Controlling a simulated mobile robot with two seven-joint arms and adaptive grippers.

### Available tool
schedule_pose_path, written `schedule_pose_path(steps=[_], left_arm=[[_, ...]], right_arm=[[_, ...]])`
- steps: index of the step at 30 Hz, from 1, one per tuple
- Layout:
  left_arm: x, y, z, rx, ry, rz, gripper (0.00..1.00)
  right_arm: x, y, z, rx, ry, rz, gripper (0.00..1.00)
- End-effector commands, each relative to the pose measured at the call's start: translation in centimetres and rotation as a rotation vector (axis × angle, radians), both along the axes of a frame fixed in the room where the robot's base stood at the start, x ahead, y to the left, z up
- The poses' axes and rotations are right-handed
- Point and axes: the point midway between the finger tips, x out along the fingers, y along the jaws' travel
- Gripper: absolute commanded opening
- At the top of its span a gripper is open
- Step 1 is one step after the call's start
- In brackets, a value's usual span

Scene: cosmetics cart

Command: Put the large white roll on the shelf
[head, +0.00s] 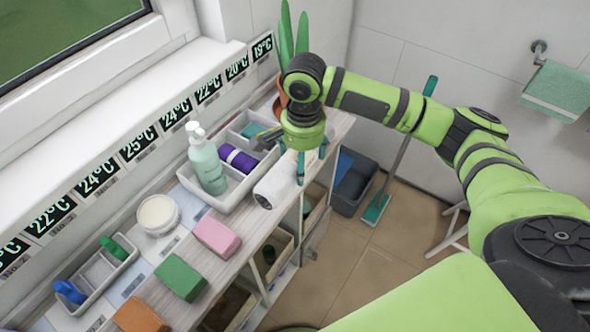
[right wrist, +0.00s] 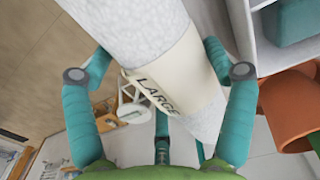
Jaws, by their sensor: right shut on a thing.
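The large white roll (head: 274,186) is at the front edge of the wooden shelf top (head: 262,232), beside the white tray. I cannot tell whether it touches the surface. In the right wrist view the roll (right wrist: 150,35) carries a cream band reading "LARGE" and runs tilted between my teal fingers. My right gripper (head: 311,163) points down at the roll's far end and is shut on it; the gripper also shows in the right wrist view (right wrist: 158,62). My left gripper is out of view.
A white tray (head: 222,202) holds a pump bottle (head: 206,160) and a purple roll (head: 238,158). A white jar (head: 158,214) and pink (head: 216,237), green (head: 180,277) and orange (head: 142,315) blocks stand left. A potted plant (head: 281,106) is behind my gripper. A grey bin (head: 352,190) is on the floor.

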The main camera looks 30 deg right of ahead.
Motion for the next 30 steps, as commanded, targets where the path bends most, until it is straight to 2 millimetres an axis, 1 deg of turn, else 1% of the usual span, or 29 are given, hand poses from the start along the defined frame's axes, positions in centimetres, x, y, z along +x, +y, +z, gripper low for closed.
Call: schedule_pose_path(steps=[1, 4, 7, 12, 15, 25, 26, 27, 30], left_arm=[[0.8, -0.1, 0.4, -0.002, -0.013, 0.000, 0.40], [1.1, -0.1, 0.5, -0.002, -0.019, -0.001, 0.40], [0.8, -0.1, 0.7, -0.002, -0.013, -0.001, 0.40], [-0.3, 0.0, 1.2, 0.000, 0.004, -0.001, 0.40], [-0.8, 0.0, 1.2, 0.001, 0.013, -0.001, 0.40], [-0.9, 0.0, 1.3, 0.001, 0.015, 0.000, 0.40], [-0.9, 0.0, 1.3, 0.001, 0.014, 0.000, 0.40], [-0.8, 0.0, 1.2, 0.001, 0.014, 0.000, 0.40], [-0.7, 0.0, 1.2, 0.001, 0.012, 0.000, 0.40]], right_arm=[[0.1, 0.7, -0.2, 0.001, -0.002, 0.000, 0.38], [0.1, 1.3, -0.7, 0.000, -0.001, -0.001, 0.38], [0.1, 1.5, -1.5, -0.001, 0.000, -0.003, 0.38], [0.0, 1.4, -4.0, -0.002, 0.000, -0.003, 0.38], [0.0, 1.4, -4.8, -0.001, -0.002, -0.001, 0.38], [0.1, 1.4, -5.0, 0.000, -0.002, 0.000, 0.38], [0.0, 1.4, -5.1, 0.000, -0.001, 0.000, 0.88], [0.0, 1.4, -5.1, -0.001, -0.002, 0.000, 1.00], [0.0, 1.4, -5.1, -0.001, -0.002, 0.000, 1.00]])
